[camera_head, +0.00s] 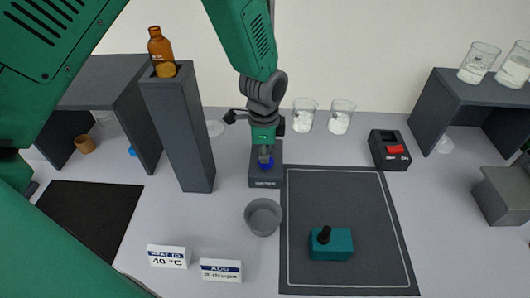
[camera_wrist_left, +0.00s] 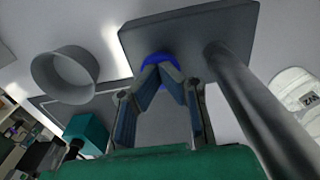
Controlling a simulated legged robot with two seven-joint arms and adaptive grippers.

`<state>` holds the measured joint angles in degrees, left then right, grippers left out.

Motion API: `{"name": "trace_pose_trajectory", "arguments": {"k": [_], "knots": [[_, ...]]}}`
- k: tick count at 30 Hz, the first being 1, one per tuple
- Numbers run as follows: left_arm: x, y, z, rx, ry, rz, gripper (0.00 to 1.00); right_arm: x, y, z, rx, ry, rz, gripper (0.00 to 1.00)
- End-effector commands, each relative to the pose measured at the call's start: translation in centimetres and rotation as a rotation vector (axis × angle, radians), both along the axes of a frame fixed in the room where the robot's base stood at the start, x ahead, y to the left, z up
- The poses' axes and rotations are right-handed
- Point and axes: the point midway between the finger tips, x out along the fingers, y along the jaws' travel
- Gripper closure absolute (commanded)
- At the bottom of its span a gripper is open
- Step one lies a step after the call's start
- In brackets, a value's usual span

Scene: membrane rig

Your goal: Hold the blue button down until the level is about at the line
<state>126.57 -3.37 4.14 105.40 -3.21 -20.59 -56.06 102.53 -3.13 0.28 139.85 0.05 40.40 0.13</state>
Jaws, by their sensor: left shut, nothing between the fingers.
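The blue button (camera_head: 266,163) sits on the dark grey base labelled WATER (camera_head: 265,183) in the middle of the head view. My left gripper (camera_head: 265,154) is shut and empty, pointing down with its fingertips at the button. In the left wrist view the closed fingertips (camera_wrist_left: 161,72) meet at the blue button (camera_wrist_left: 156,61) and partly cover it. They appear to touch it; I cannot tell how far it is pressed. I cannot make out a liquid level or a line in either view. My right gripper is not in view.
A grey bowl (camera_head: 263,217) stands in front of the base. A tall dark column (camera_head: 181,135) holding a brown bottle (camera_head: 160,47) rises to the left. Two beakers (camera_head: 304,116) (camera_head: 341,117) stand behind. A teal block (camera_head: 331,245) lies on the outlined mat (camera_head: 355,205). A red-switch box (camera_head: 389,150) is right.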

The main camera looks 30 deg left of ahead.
Motion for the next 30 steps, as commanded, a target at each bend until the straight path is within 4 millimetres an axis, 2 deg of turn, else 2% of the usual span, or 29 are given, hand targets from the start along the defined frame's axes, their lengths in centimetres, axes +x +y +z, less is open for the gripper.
{"name": "trace_pose_trajectory", "arguments": {"k": [7, 30], "knots": [[0.0, 0.0, -2.4, 0.000, 0.003, -0.001, 1.00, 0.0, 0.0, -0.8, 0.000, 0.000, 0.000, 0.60], [-0.1, 0.0, -2.4, 0.001, 0.006, 0.000, 1.00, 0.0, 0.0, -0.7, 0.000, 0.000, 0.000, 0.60]]}}
